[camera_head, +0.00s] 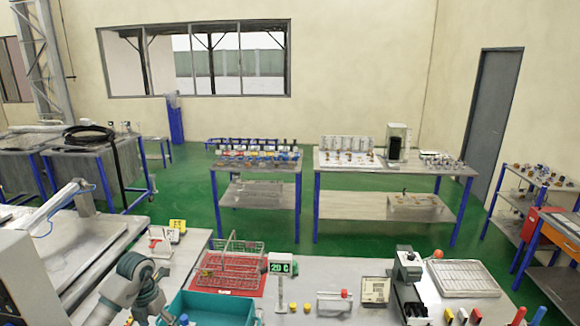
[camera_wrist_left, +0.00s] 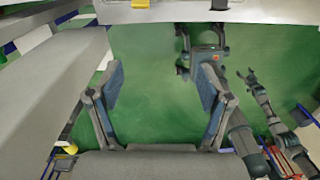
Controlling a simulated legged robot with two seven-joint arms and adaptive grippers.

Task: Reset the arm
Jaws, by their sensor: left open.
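My left arm comes up at the lower left of the head view, its grey-green joints beside the teal bin (camera_head: 208,306). Its fingers cannot be made out there. In the left wrist view my left gripper (camera_wrist_left: 160,82) is open. Its two blue-padded fingers stand wide apart with nothing between them, over green floor (camera_wrist_left: 150,110). Dark jointed robot parts show at the right of that view. I cannot make out a right gripper in either view.
A white machine with a light arm (camera_head: 60,205) stands at the left. Green floor separates the near table from the back tables.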

